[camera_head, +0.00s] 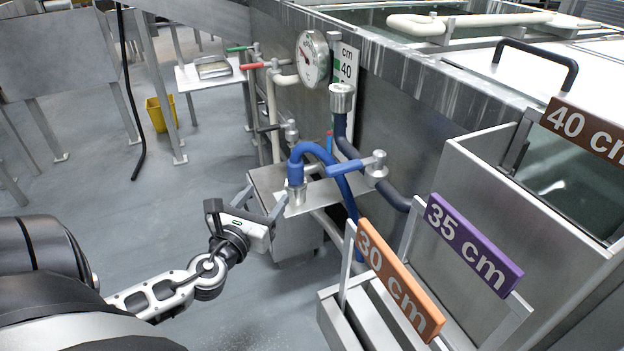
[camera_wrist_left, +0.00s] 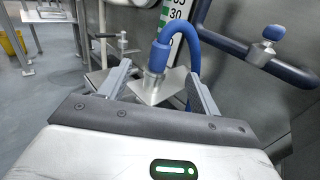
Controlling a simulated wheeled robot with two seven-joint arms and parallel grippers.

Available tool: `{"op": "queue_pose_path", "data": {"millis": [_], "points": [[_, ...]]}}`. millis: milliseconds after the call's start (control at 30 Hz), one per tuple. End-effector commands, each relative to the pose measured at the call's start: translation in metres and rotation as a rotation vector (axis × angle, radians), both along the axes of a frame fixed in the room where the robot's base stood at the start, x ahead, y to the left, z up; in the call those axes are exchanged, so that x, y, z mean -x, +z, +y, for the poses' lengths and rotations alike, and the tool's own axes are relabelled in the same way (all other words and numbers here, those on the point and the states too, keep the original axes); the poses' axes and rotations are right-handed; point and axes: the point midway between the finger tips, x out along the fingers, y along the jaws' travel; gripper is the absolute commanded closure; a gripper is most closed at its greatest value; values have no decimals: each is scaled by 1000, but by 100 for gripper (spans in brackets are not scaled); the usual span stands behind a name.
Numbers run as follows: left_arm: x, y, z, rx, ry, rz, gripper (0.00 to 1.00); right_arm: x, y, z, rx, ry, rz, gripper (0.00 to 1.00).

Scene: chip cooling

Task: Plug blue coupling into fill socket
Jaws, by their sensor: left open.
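The blue coupling (camera_head: 296,172) is the end of a bright blue hose that arches up and over. It stands upright in a metal collar on a small steel plate. In the left wrist view the coupling (camera_wrist_left: 160,52) shows beyond and between the fingertips. My left gripper (camera_head: 268,198) is open and empty, just left of the coupling; no contact is clear. A steel open-topped cylinder (camera_head: 342,97) on a dark blue pipe, below the gauge, looks like the fill socket. My right gripper is not in view.
A blue-handled valve (camera_head: 357,164) sits on the dark pipe right of the hose. A round gauge (camera_head: 312,58) and a cm scale (camera_head: 347,66) are above. Rack signs (camera_head: 398,280) stand at front right. The floor at left is clear near my arm.

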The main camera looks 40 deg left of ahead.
Motion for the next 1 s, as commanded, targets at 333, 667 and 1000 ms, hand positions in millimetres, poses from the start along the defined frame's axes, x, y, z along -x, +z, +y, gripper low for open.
{"op": "queue_pose_path", "data": {"millis": [333,667,1000], "points": [[0,-54,0,4,0,1,37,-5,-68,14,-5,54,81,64],[-48,-51,15,3,1,-4,37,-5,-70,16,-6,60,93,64],[-99,-53,31,5,0,0,37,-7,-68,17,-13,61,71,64]]}}
